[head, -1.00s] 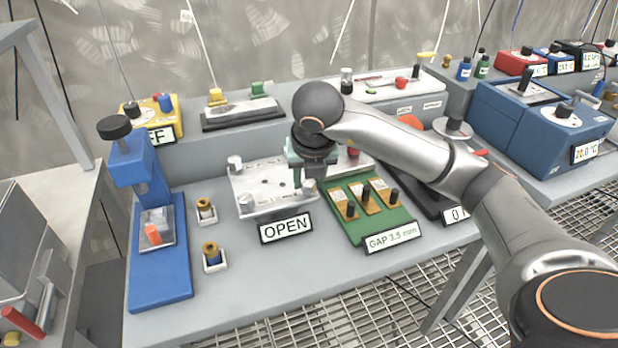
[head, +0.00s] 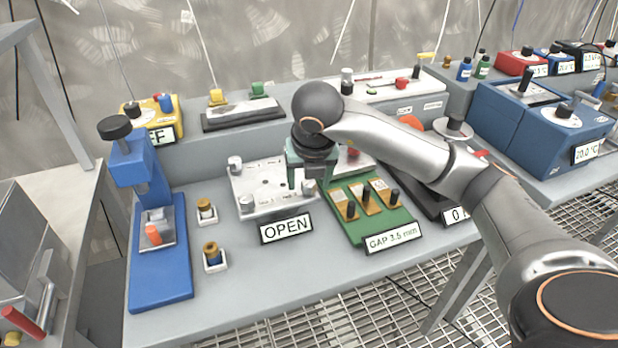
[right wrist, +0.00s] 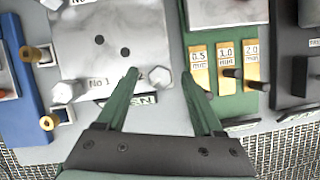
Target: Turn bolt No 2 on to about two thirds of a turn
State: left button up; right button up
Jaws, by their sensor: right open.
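Bolt No 2 (right wrist: 160,77) is a pale hex head at a near corner of the steel plate (right wrist: 85,22). In the right wrist view it lies between the spread green fingers of my right gripper (right wrist: 160,73), with a gap on each side. The left finger covers part of its label. In the head view, bolt No 2 (head: 309,187) shows just below my right gripper (head: 307,182). Bolt No 1 (right wrist: 65,92) is at the other near corner; it also shows in the head view (head: 246,203). My left gripper is not in view.
An "OPEN" sign (head: 286,228) stands in front of the plate. A green gauge board (head: 345,225) with upright black handles is close on the right. A blue press (head: 160,270) and two small brass-topped pieces are on the left.

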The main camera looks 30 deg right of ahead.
pick_arm(q)
jog(key=p, duration=0.1)
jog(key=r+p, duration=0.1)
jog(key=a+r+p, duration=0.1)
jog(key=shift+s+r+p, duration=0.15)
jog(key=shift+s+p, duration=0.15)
jog(key=shift+p, duration=0.1)
pick_arm(e)
jog(key=v, duration=1.2)
jog(key=shift+r, duration=0.25)
jog(key=shift+a, duration=0.1)
jog(key=shift+s, duration=0.1)
